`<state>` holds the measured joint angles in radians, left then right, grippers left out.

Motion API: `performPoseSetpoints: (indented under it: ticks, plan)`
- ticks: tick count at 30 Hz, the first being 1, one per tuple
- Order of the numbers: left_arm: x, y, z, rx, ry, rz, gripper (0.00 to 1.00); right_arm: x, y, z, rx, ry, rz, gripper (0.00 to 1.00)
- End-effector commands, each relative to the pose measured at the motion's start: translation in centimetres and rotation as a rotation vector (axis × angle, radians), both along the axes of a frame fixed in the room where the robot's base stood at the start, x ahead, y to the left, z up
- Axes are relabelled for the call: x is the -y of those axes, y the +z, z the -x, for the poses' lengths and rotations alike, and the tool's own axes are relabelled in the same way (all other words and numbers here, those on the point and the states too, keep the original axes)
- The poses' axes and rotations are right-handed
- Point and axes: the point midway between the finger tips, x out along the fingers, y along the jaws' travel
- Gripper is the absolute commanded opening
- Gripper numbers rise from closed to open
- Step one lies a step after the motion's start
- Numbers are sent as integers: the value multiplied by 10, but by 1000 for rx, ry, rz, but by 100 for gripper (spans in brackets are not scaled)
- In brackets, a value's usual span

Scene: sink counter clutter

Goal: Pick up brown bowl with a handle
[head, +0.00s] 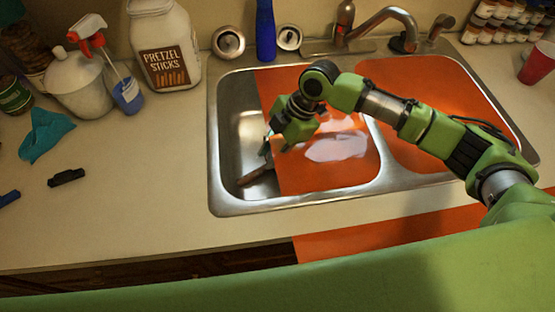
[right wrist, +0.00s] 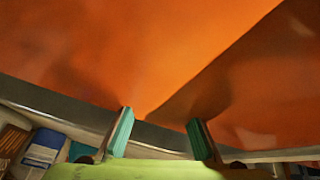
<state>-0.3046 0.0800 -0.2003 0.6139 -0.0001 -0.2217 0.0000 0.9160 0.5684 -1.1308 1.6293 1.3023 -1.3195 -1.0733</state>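My right gripper (head: 264,160) reaches down into the left basin of the steel sink (head: 224,180). In the right wrist view its teal-padded fingers (right wrist: 160,133) stand apart with nothing visible between them. A dark brown, narrow piece (head: 254,175) shows low in the left basin, just below the gripper. I cannot tell whether it is a handle or part of a finger. No whole brown bowl can be made out in either view. Broad orange surfaces fill most of the right wrist view. My left gripper is not in view.
Orange surface covers the right basin (head: 440,110) and part of the left. The faucet (head: 385,20) stands behind. A pretzel jar (head: 165,45), white pot (head: 82,88), blue cup (head: 128,97) and teal cloth (head: 45,133) stand left. A red cup (head: 538,64) is far right. The front-left counter is mostly clear.

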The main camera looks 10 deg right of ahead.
Motion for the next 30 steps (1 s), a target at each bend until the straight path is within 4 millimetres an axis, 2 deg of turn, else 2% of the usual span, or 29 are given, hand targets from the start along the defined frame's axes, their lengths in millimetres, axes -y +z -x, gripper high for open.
performPoseSetpoints:
  ticks: [3, 11, 16, 21, 29, 30]
  plan:
    - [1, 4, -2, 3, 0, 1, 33, -9, -19, 1, -2, 0, 0, 21]
    - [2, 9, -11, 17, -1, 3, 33, -17, -37, 0, 0, 0, 1, 21]
    - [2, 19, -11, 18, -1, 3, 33, -28, -58, 0, -2, -1, 1, 21]
    - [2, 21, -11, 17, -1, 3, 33, -36, -77, -1, 1, -1, 1, 21]
    - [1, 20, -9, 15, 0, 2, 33, -37, -80, -1, 2, -1, 0, 21]
    - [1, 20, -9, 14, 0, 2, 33, -37, -80, -1, 2, -1, 0, 13]
